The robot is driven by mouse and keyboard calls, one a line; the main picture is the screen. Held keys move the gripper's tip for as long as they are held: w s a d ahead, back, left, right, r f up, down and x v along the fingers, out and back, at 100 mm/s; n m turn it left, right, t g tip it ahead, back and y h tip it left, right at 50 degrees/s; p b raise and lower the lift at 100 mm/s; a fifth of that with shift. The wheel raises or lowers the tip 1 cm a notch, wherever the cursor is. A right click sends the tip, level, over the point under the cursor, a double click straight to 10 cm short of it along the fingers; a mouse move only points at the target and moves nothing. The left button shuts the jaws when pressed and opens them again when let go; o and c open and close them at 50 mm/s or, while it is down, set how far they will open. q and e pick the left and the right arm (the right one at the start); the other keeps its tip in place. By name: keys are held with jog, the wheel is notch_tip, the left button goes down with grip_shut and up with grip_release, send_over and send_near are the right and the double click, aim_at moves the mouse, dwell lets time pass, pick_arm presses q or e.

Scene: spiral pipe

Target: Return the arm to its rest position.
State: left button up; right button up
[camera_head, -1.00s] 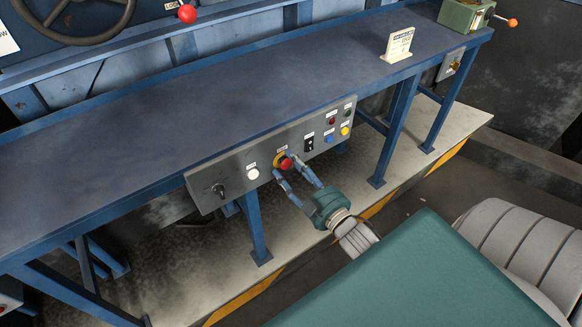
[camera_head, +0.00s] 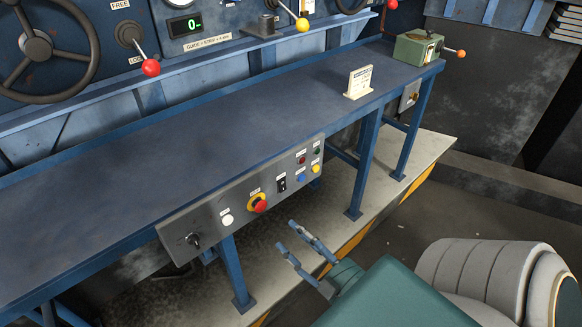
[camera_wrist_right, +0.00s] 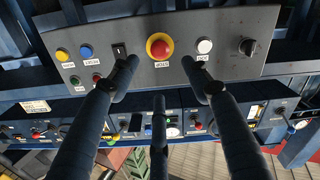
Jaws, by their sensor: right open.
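My right gripper (camera_head: 285,235) is open and empty, in front of and below the control panel (camera_head: 210,222). Its blue fingers point toward the panel and stand apart from it. In the right wrist view the spread fingers of this gripper (camera_wrist_right: 163,77) point at the panel, with the red stop button (camera_wrist_right: 159,48) showing between and beyond them. In the head view the same red stop button (camera_head: 260,206) sits on its yellow ring with nothing touching it. My right wrist is partly hidden behind my teal arm cover. My left gripper is not in view.
A long blue workbench (camera_head: 200,140) carries the panel on its front edge. A small white sign (camera_head: 359,82) and a green box with an orange-knobbed lever (camera_head: 418,48) stand at its right. Blue legs (camera_head: 364,165) stand below. Open floor lies to the right.

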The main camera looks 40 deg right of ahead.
dwell(0.4)
jog(key=s+a+f+m+g, duration=0.1)
jog(key=s+a+f+g, duration=0.2)
jog(key=f, duration=1.2)
jog(key=s+f+m+g, duration=0.2)
jog(key=s+f+g, duration=0.2)
jog(key=f, duration=1.1)
jog(key=s+a+f+g, duration=0.3)
jog(key=s+f+g, duration=0.2)
jog(key=s+f, duration=0.5)
jog(key=s+a+f+g, duration=0.3)
jog(key=s+f+g, duration=0.2)
jog(key=s+f, duration=0.5)
jog(key=s, duration=0.4)
jog(key=shift+f+n, duration=0.35)
jog(key=shift+n, duration=0.05)
